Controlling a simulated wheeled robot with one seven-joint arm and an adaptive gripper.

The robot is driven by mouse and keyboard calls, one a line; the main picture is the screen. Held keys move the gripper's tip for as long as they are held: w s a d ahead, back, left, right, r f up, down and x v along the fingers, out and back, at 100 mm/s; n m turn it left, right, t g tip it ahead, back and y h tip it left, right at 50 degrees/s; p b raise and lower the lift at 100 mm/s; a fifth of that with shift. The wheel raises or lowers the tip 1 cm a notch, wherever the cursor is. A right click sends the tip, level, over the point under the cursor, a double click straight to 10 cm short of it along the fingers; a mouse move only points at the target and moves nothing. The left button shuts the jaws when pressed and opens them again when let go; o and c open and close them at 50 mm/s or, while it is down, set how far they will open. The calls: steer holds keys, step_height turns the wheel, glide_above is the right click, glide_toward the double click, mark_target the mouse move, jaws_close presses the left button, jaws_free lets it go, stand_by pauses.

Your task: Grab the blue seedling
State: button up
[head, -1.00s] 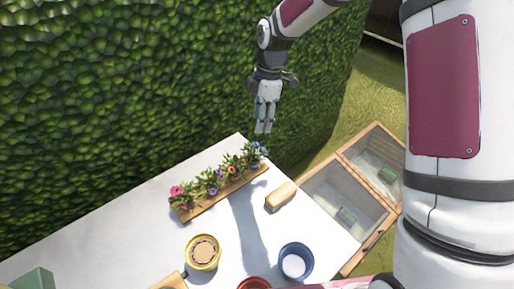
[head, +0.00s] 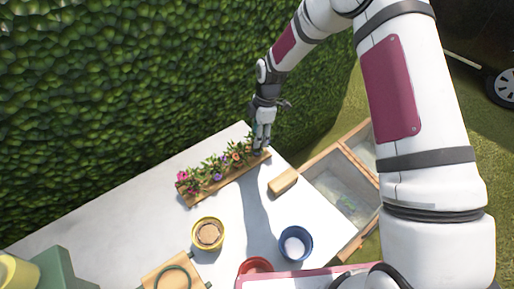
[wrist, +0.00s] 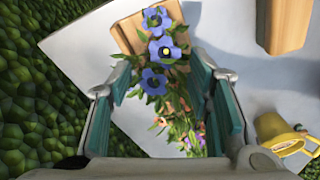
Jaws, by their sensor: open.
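I cannot tell whether the fingers touch the plant. In the head view my gripper (head: 261,149) points down at the right end of the wooden tray (head: 226,181) and hides most of the blue seedling.
Pink, purple and orange flowers (head: 215,172) fill the rest of the tray. A wooden block (head: 283,181), a yellow pot (head: 208,234), a blue pot (head: 296,244) and a red pot (head: 256,265) stand on the white table (head: 120,215). A hedge (head: 130,80) rises behind.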

steer(key=shift+s+a+f, duration=0.1)
steer(key=shift+f, duration=0.65)
steer(key=shift+s+a+f, duration=0.1)
steer(key=shift+f, duration=0.6)
steer(key=shift+c, duration=0.2)
steer(key=c, duration=0.8)
steer(key=shift+c, duration=0.2)
